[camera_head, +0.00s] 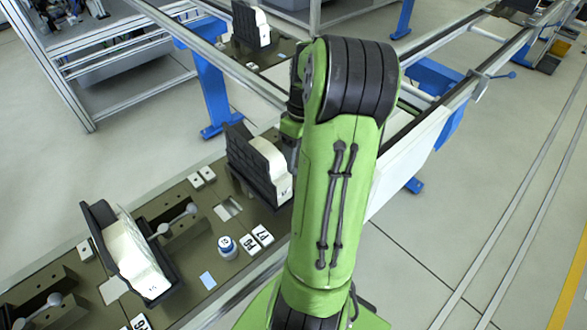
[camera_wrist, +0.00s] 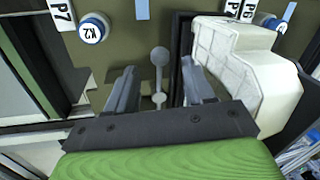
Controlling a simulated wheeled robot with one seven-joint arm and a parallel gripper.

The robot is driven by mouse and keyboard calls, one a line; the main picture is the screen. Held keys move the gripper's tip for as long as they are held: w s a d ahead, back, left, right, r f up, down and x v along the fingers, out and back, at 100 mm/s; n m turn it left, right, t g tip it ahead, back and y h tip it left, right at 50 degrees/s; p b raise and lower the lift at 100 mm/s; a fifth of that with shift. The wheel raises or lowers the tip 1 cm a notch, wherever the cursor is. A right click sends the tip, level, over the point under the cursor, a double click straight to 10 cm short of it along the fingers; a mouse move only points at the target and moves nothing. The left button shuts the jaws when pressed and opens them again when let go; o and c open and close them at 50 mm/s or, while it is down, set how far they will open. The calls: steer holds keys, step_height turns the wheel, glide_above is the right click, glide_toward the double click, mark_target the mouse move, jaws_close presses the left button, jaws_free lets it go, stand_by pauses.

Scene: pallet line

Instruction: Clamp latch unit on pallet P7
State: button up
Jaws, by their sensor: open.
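In the wrist view my gripper (camera_wrist: 160,82) is open, its two grey fingers spread apart. A grey latch lever with a ball knob (camera_wrist: 159,56) shows between the fingers, with gaps on both sides; I cannot tell whether anything touches. A P7 label (camera_wrist: 62,14) lies at top left, beside a blue and white cap marked K2 (camera_wrist: 93,28). A white part (camera_wrist: 240,65) stands in a black holder to the right. In the head view my green arm hides the gripper and that lever. A P7 label (camera_head: 262,235) lies left of the arm.
In the head view another white part (camera_head: 138,258) stands in a black holder, near a ball-ended lever (camera_head: 190,209). A white part (camera_head: 262,160) in a black holder stands close to my arm. A blue and white cap (camera_head: 228,246) and rail (camera_head: 245,80) are nearby. Floor at right is clear.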

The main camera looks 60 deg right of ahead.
steer(key=f, duration=0.4)
steer(key=shift+a, duration=0.4)
jaws_close()
